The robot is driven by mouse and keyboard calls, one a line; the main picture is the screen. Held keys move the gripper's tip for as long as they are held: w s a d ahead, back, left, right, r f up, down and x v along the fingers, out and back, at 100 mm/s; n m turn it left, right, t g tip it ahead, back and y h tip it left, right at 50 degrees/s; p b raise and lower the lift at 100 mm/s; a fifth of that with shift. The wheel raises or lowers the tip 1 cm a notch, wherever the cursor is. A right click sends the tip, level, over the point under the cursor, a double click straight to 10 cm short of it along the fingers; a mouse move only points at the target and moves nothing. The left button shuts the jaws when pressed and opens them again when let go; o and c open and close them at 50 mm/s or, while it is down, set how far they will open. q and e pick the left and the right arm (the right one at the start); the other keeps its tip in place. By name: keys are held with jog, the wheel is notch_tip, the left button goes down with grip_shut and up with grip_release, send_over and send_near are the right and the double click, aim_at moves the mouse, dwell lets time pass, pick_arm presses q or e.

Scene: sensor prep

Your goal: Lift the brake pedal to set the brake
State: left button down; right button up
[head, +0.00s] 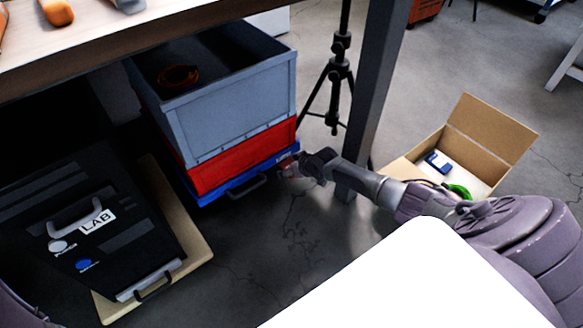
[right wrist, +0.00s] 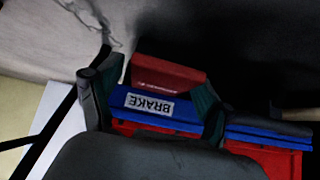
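The red brake pedal (right wrist: 168,74) sticks out from a blue dolly with a white BRAKE label (right wrist: 149,104) in the right wrist view. The blue dolly (head: 218,190) lies under the stacked crates in the head view. My right gripper (head: 291,168) is at its front right corner. In the right wrist view my right gripper (right wrist: 148,88) is open, with one finger on each side of the pedal. A gap shows between the left-hand finger and the pedal; contact at the other finger is unclear. My left gripper is out of view.
A red crate (head: 240,160) and a grey crate (head: 232,125) stand on the dolly. A black LAB case (head: 110,255) lies on a wooden board at left. A table leg (head: 378,95), a tripod (head: 338,75) and an open cardboard box (head: 490,130) are near my right arm.

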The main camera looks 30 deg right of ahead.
jog(key=shift+r, duration=0.1)
jog(key=v, duration=1.2)
dwell(0.4)
